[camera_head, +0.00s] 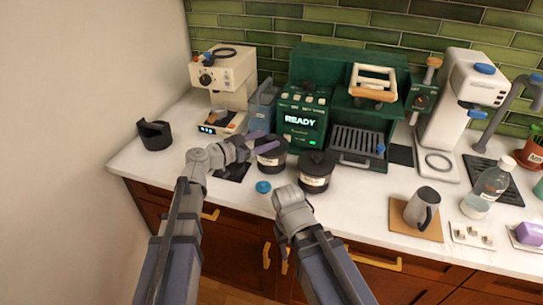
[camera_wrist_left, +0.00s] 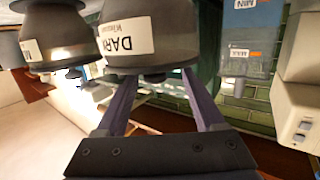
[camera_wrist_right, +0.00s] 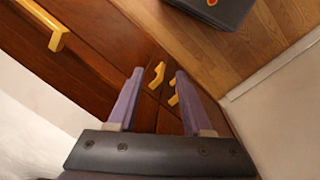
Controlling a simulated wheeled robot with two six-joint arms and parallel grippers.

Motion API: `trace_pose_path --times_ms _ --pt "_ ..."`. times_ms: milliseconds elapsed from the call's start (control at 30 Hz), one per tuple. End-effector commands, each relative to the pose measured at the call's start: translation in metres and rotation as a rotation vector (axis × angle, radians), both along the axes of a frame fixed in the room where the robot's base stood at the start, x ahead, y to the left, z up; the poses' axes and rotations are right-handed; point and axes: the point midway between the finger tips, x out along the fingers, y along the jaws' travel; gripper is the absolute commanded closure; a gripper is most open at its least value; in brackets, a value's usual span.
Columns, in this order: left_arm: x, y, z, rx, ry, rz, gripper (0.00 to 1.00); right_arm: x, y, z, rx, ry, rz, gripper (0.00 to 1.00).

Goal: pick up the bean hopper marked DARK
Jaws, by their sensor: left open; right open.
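The bean hopper marked DARK (camera_wrist_left: 165,35) is a dark rounded pot with a white label. It appears upside down in the left wrist view, just beyond and between the fingertips of my left gripper (camera_wrist_left: 158,80). My left gripper is open; I cannot tell whether a finger touches the pot. In the head view the DARK hopper (camera_head: 271,160) stands on the counter, partly hidden by my left fingers (camera_head: 252,146). A similar labelled hopper (camera_head: 315,172) stands to its right. My right gripper (camera_wrist_right: 158,75) is open and empty, in front of the cabinet doors.
A green machine reading READY (camera_head: 303,118) stands behind the hoppers, and a cream grinder (camera_head: 225,75) stands behind left. A blue puck (camera_head: 263,187) lies at the front. A black cup (camera_head: 154,134) stands at left, and a grey pitcher (camera_head: 421,206) at right.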

Motion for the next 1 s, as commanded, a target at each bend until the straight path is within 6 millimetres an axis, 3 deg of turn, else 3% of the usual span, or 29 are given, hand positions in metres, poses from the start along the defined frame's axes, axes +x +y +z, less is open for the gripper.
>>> trace_pose_path --times_ms 233,600,800,1000 --pt "0.005 -0.008 -0.001 0.000 0.000 -0.001 0.30 0.000 0.000 -0.001 0.000 0.000 0.000 0.50" --pt "0.029 -0.046 -0.007 0.000 0.000 -0.001 0.30 0.000 0.000 -0.007 0.000 0.000 0.000 0.50" --pt "0.029 -0.047 -0.007 -0.001 0.001 0.001 0.30 0.000 0.000 -0.006 0.000 0.000 0.000 0.50" --pt "0.029 -0.046 -0.007 0.000 0.000 0.001 0.51 0.000 0.000 -0.006 0.000 0.000 0.000 0.50"
